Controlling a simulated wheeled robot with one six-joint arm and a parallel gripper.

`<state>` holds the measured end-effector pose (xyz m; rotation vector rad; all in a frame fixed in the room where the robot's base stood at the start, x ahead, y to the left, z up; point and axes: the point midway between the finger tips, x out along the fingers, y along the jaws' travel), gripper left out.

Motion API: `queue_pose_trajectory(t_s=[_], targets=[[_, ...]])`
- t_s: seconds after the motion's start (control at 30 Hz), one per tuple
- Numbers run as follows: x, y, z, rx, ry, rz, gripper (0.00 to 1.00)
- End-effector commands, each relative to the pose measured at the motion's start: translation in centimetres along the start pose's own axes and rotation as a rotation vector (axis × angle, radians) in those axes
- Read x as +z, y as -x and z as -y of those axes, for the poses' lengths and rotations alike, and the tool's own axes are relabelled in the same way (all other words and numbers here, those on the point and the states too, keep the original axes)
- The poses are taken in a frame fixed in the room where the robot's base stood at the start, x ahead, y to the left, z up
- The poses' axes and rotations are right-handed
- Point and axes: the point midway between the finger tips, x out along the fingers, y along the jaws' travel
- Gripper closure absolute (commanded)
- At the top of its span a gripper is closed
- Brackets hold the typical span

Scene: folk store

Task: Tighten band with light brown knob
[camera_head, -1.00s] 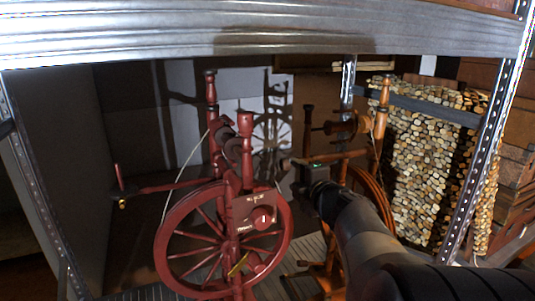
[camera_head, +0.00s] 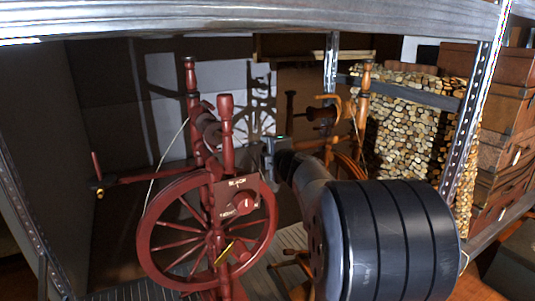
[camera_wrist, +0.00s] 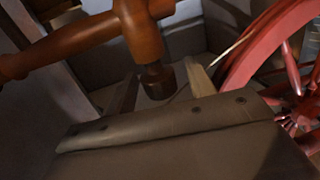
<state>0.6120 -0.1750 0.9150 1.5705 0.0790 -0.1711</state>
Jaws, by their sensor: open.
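The red spinning wheel (camera_head: 150,243) stands in front, with a round red knob (camera_head: 243,203) on its labelled plate. The light brown spinning wheel (camera_head: 364,105) stands behind it to the right, partly hidden by my arm. I cannot clearly pick out a light brown knob in the head view. My gripper (camera_head: 270,147) is just right of the red wheel's posts. In the wrist view, my gripper (camera_wrist: 163,84) is open around the dark lower end of a turned brown wooden piece (camera_wrist: 140,28); contact is unclear. A horizontal brown piece (camera_wrist: 50,48) joins it.
A metal shelf beam (camera_head: 200,20) crosses the top, and a perforated upright (camera_head: 467,130) stands right. A stacked-log panel (camera_head: 400,140) and wooden boxes (camera_head: 505,110) are behind. In the wrist view, the red rim (camera_wrist: 240,58) is close on the right.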

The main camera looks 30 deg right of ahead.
Motion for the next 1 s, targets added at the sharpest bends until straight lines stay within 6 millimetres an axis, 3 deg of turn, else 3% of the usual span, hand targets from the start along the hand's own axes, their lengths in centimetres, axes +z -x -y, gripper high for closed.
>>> queue_pose_trajectory(t_s=[0.27, 0.8, 1.0], targets=[[-0.01, -0.14, 0.01, 0.000, 0.000, 0.000, 0.48], [0.00, -0.11, 0.02, 0.000, 0.000, 0.000, 0.92], [0.00, -0.13, 0.19, 0.007, 0.000, 0.000, 0.92]])
